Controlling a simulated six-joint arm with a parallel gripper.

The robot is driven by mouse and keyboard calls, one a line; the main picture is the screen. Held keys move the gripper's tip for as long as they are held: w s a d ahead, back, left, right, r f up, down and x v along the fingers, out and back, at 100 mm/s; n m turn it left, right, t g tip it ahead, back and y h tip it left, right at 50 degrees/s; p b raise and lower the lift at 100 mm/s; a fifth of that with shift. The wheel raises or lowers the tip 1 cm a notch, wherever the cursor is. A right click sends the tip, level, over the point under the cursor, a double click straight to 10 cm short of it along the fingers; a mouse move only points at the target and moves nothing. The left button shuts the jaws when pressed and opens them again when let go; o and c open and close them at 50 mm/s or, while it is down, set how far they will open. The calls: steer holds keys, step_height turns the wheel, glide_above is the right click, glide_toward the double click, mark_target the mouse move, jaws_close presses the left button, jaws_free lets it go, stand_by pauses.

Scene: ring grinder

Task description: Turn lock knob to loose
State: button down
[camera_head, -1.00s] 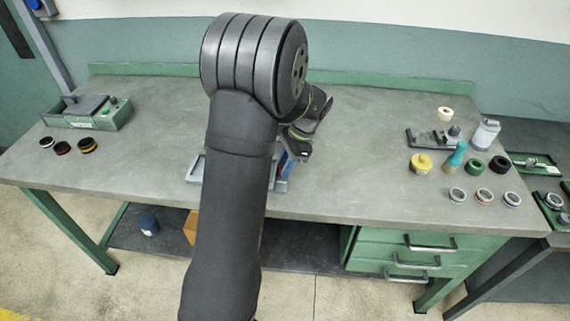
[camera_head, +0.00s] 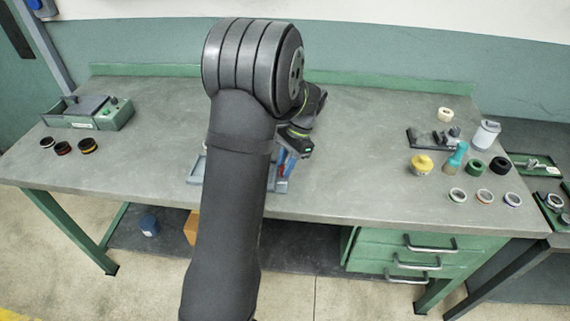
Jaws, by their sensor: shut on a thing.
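My gripper (camera_head: 296,147) is at the middle front of the bench, mostly hidden behind my own arm. It points down at a blue and grey device (camera_head: 283,184) near the bench's front edge. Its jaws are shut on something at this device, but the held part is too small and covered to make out. The lock knob cannot be picked out; it is likely hidden by my gripper and arm. The left edge of the device's grey base shows just left of my arm.
A green and grey box unit (camera_head: 97,113) stands at the back left, with several dark rings (camera_head: 62,148) before it. At the right are a yellow knobbed piece (camera_head: 420,164), a white bottle (camera_head: 486,135), a dark fixture (camera_head: 433,138) and several rings. The bench between is clear.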

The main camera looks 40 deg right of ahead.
steer(key=c, duration=1.2)
jaws_free()
